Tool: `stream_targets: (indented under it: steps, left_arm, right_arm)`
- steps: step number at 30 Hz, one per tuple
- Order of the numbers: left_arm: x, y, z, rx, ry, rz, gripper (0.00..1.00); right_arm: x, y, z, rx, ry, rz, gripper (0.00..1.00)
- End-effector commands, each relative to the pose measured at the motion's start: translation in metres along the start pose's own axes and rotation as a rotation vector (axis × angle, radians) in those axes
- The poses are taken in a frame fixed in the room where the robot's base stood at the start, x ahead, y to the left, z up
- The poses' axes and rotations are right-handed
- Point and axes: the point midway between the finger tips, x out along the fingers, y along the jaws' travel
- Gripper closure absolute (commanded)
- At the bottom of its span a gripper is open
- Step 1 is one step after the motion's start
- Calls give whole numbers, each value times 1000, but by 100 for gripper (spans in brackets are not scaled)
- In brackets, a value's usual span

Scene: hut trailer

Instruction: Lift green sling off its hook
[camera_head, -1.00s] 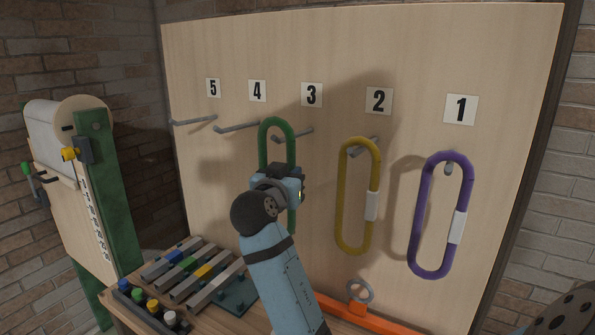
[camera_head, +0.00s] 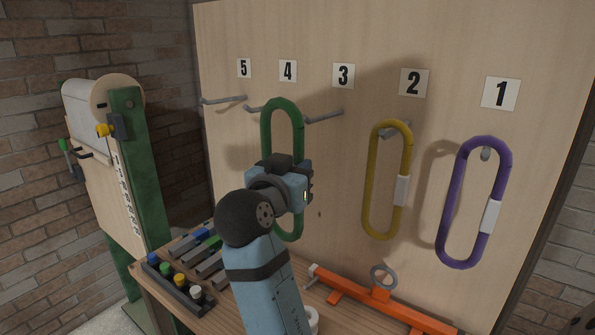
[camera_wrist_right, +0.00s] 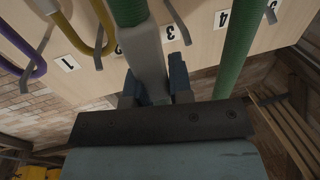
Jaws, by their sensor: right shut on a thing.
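The green sling (camera_head: 267,130) is an upright long loop in front of the pegboard, left of hook 3 (camera_head: 325,117). My right gripper (camera_head: 303,190) is shut on its lower right side and hides part of it. In the right wrist view the fingers (camera_wrist_right: 155,88) close on the sling's pale sleeve (camera_wrist_right: 145,50), with green tube (camera_wrist_right: 235,45) to the right. In the head view the tip of hook 3 ends by the sling's right edge, and the loop appears clear of it. The sling overlaps hook 4 (camera_head: 258,107) in the picture; their depth gap is unclear. My left gripper is not in view.
A yellow sling (camera_head: 372,185) hangs at hook 2 and a purple sling (camera_head: 447,215) at hook 1. Hook 5 (camera_head: 222,100) is bare. Below are an orange bar (camera_head: 350,290) with a ring and a rack with coloured knobs (camera_head: 165,270). A roll stand (camera_head: 140,160) is left.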

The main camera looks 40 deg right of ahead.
Motion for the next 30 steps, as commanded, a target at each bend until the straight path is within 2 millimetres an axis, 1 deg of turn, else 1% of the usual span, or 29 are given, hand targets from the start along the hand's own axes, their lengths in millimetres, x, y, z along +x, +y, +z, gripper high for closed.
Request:
stream_targets:
  steps: [1, 15, 26, 30]
  left_arm:
    - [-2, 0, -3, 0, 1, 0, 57]
    - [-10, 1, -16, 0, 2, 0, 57]
    - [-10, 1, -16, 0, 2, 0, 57]
    - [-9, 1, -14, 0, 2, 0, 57]
  right_arm:
    - [0, 0, -5, 3, -1, -1, 100]
    - [0, 0, -28, 7, -6, -1, 100]
    - [0, 0, -29, 6, -6, -1, 100]
    - [-7, -2, -28, 5, -6, -2, 100]
